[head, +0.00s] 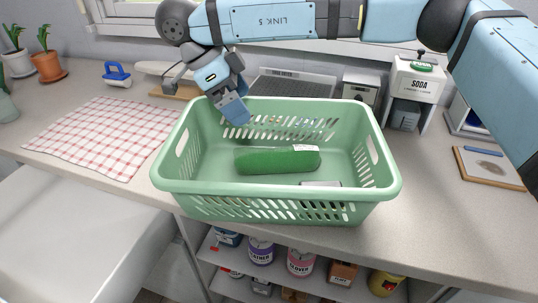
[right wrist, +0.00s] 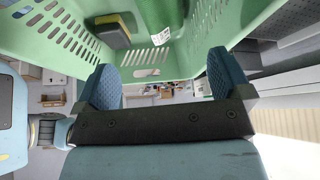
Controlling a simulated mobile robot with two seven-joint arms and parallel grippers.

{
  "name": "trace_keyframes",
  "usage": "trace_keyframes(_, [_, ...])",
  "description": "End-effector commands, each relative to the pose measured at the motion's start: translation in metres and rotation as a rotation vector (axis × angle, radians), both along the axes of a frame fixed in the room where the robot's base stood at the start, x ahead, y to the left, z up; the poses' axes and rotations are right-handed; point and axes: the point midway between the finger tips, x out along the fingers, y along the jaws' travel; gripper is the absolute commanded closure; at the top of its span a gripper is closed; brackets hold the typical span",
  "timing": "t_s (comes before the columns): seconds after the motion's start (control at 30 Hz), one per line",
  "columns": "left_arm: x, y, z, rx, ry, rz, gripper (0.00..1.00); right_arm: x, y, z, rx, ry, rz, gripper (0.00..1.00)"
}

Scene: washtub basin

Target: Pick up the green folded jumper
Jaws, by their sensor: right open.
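The green folded jumper (head: 277,160) is a rolled-looking dark green bundle with a small white label. It lies inside the light green plastic laundry basket (head: 275,190) on the worktop. My right gripper (head: 236,110) is at the basket's back left rim, pointing down, behind and to the left of the jumper and apart from it. In the right wrist view my right gripper (right wrist: 166,82) has its fingers wide apart with nothing between them. The jumper (right wrist: 164,14) shows at the top there, with the basket wall (right wrist: 50,35) around it. My left gripper is not in view.
A yellow and dark block (right wrist: 112,31) also lies in the basket. A checked cloth (head: 103,135) is left of the basket; a soda dispenser (head: 415,82) and a framed board (head: 500,167) are right. A grey rack (head: 295,83) stands behind. The worktop right of the basket is mostly clear.

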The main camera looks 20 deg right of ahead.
Motion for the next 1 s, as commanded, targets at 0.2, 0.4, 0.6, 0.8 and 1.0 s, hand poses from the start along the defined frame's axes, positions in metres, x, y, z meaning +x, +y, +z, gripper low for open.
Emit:
trace_keyframes(0.2, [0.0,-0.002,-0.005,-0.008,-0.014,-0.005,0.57,-0.001,-0.01,-0.024,-0.009,-0.003,-0.003,0.04])
trace_keyframes(0.4, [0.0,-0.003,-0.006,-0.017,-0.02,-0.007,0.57,-0.005,-0.03,-0.058,-0.008,-0.002,-0.002,0.04])
trace_keyframes(0.6, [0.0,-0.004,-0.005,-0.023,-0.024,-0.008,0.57,-0.008,-0.042,-0.078,-0.007,-0.005,-0.002,0.04])
trace_keyframes(0.8, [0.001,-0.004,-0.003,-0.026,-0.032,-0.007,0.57,-0.009,-0.048,-0.087,-0.007,-0.004,-0.003,0.04])
trace_keyframes(1.0, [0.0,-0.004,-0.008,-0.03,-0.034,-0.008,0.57,-0.011,-0.065,-0.111,-0.007,-0.002,-0.002,0.04])
